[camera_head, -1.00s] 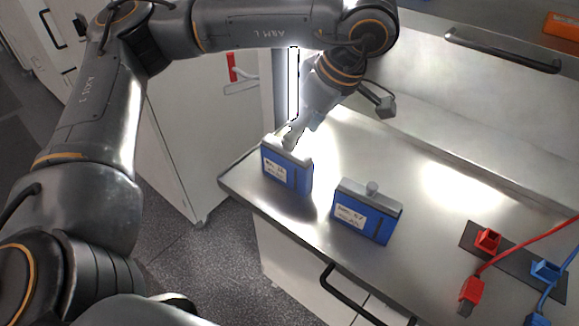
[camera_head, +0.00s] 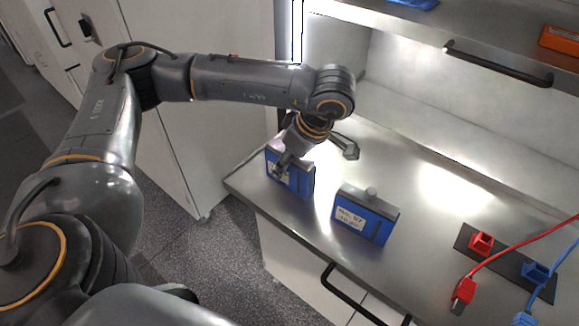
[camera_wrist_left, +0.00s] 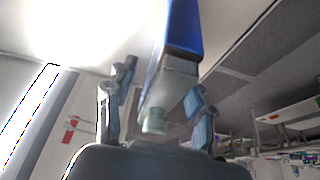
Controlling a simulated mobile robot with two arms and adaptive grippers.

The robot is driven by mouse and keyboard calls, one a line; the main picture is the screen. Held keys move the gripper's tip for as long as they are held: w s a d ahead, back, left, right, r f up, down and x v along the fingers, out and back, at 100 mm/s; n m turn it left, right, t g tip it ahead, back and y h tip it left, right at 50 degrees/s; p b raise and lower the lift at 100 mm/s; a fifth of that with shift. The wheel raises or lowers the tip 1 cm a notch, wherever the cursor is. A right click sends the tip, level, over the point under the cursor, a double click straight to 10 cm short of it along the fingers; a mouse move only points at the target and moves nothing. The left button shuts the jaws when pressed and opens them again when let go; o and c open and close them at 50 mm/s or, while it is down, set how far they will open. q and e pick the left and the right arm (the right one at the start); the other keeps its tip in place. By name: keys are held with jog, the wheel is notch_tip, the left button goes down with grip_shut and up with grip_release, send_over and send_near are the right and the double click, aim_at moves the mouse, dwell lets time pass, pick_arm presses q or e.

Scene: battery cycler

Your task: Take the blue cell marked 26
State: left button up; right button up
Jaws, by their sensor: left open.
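Two blue cells with grey tops and white labels stand on the metal bench. The left cell (camera_head: 302,183) is near the bench's left corner. My arm partly covers its label, and I cannot read its number now. The right cell (camera_head: 366,216) has a round knob on top and a label that seems to read 57. My left gripper (camera_head: 281,167) is at the top of the left cell. In the left wrist view the left cell (camera_wrist_left: 184,30) and its pale knob lie between the open fingers (camera_wrist_left: 155,105). Finger contact is not clear. My right gripper is out of view.
A red connector (camera_head: 481,243) and a blue connector (camera_head: 536,272) sit on a dark strip at the right, with cables. A shelf with a dark handle (camera_head: 497,64) runs above the bench. The bench behind the cells is clear.

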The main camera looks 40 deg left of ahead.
pick_arm(q)
grip_shut()
jog(key=shift+r, duration=0.15)
